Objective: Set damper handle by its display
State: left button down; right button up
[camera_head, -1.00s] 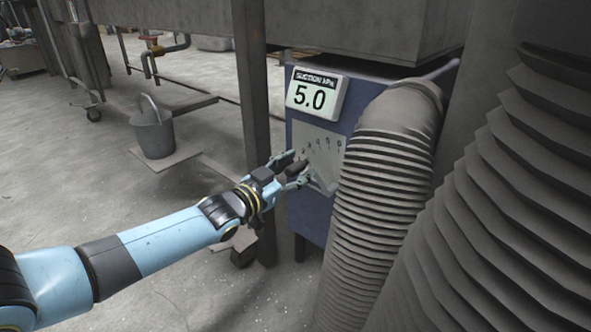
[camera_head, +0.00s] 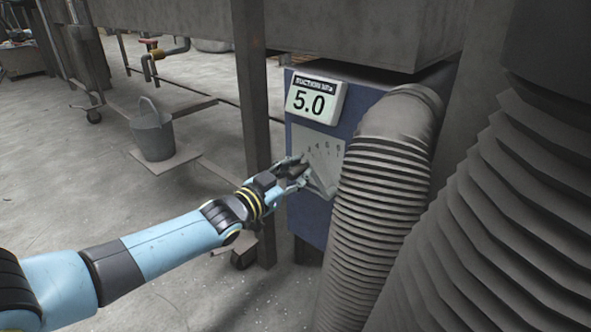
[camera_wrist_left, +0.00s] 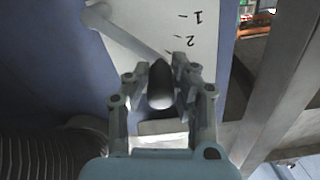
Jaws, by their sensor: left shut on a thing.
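The display (camera_head: 316,97) on the blue box reads "SUCTION" and 5.0. Below it is a pale scale plate (camera_head: 328,146) with numbered marks, partly hidden by my gripper. My left gripper (camera_head: 300,168) is at the left part of the plate. In the left wrist view its fingers (camera_wrist_left: 160,85) are shut around the dark rounded knob of the damper handle (camera_wrist_left: 160,82). A grey lever bar (camera_wrist_left: 125,32) runs across the plate there, and the marks 1 and 2 show beside it. My right gripper is not in view.
A ribbed grey hose (camera_head: 380,180) stands close to the right of the plate, and a larger ribbed hose (camera_head: 480,220) fills the right side. A steel post (camera_head: 252,110) stands left of the blue box (camera_head: 308,215).

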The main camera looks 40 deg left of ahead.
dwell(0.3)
pick_arm(q)
jog(key=c, duration=1.1)
grip_release()
jog(key=shift+w+d, duration=0.1)
jog(key=shift+r, duration=0.1)
jog(key=s, duration=1.2)
jog(key=shift+a+f, duration=0.2)
jog(key=shift+a, duration=0.25)
